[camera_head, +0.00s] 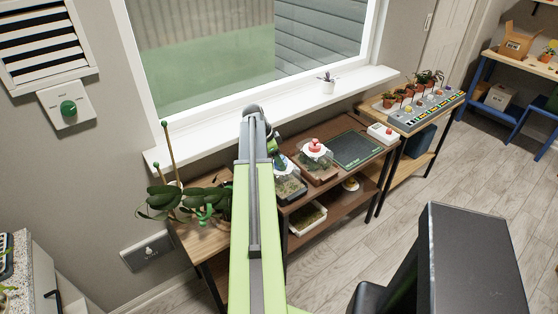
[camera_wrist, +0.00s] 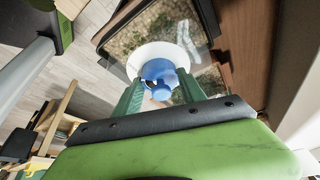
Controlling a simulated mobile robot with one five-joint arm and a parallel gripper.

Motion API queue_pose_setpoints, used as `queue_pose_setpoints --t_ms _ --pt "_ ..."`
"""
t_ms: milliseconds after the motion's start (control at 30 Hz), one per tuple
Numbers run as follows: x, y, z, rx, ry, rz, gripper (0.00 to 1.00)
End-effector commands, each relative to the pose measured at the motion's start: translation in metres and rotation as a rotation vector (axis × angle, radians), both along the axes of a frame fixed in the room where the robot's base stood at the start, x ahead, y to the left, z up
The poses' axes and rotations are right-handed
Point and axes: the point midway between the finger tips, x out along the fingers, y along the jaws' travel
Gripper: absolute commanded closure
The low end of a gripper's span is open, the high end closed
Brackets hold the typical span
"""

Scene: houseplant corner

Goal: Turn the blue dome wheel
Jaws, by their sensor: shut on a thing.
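The blue dome wheel (camera_wrist: 160,71) shows in the wrist view, on a pale round collar (camera_wrist: 150,53) above a clear-sided planted case. My gripper (camera_wrist: 160,90) has its two green fingers on either side of the wheel and is shut on it. The contact spots are partly hidden by the fingers and the wheel. In the head view the planted case (camera_head: 290,187) stands on the brown bench just right of my arm. The wheel and fingertips are mostly hidden there behind my arm.
A second dome with a red wheel (camera_head: 314,145) stands close on the right. Beyond it are a dark green mat (camera_head: 357,149) and a white box with a red button (camera_head: 381,133). A leafy staked plant (camera_head: 181,199) stands left of my arm. The window sill (camera_head: 300,102) runs behind.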

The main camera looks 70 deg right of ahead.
Motion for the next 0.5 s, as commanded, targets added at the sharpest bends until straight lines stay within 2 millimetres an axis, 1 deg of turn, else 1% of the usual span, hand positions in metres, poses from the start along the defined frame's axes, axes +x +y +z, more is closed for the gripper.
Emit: queue_pose_setpoints --t_ms 33,100,333,500 --pt "0.0001 0.0002 -0.0001 0.0 0.0 0.0 0.86" --pt "0.0002 0.0003 -0.0002 0.0 0.0 0.0 0.93" --pt "0.0002 0.001 -0.0002 0.0 0.0 0.026 0.93" --pt "-0.0006 0.0023 -0.0001 0.0 0.0 0.101 0.93"
